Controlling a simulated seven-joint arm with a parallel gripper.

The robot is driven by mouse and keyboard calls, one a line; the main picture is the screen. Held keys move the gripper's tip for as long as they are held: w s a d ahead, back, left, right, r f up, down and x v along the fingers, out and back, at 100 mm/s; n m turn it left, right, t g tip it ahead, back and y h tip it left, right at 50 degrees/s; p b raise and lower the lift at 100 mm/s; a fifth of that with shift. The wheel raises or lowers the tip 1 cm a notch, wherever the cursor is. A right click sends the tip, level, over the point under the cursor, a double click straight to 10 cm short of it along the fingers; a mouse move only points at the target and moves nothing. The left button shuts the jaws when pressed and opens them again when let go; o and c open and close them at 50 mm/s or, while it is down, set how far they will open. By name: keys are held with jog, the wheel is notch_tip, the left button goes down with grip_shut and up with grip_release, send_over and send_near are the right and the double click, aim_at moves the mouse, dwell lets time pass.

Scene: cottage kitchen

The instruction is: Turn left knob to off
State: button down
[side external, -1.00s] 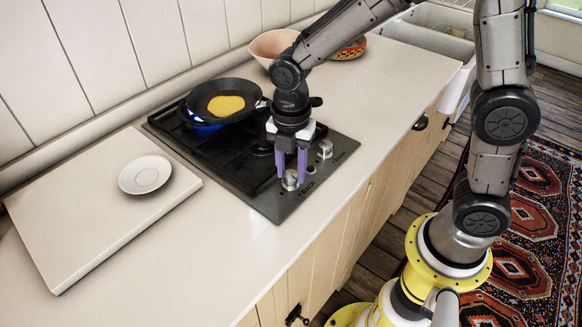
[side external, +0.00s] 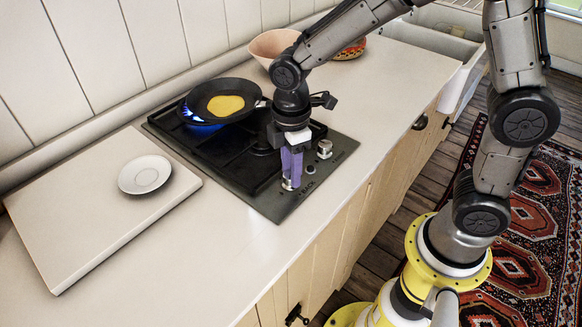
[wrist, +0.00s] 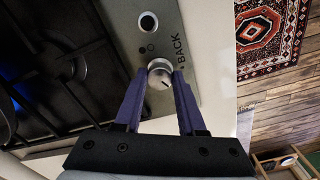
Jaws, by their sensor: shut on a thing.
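The left knob (wrist: 160,70) is a round silver knob on the hob's front panel, with a dark mark on its face at the lower right. My gripper (wrist: 161,78) is shut on it, with one purple finger on each side. In the side external view, my gripper (side external: 290,181) points down at the panel, and its fingers hide most of the knob. A blue flame (side external: 199,124) burns under the frying pan (side external: 240,108), which holds a yellow pancake (side external: 226,105).
The other silver knob (side external: 325,148) stands on the same panel, with a dark round button (side external: 311,169) between the two. A white saucer (side external: 145,174) lies on a pale board (side external: 70,231) at the left. A pink bowl (side external: 273,46) is behind the hob. The front counter is clear.

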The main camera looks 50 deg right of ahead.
jog(key=m, duration=0.4)
jog(key=shift+r+m, duration=0.1)
jog(key=shift+m, duration=0.2)
jog(key=m, duration=0.3)
jog(key=shift+m, duration=0.4)
jog(key=m, duration=0.7)
jog(key=shift+a, duration=0.1)
jog(key=m, duration=0.4)
jog(key=shift+m, duration=0.3)
jog(key=shift+w+m, duration=0.1)
jog(key=shift+m, duration=1.9)
jog(key=c, duration=0.8)
grip_release()
jog(key=shift+o, duration=0.2)
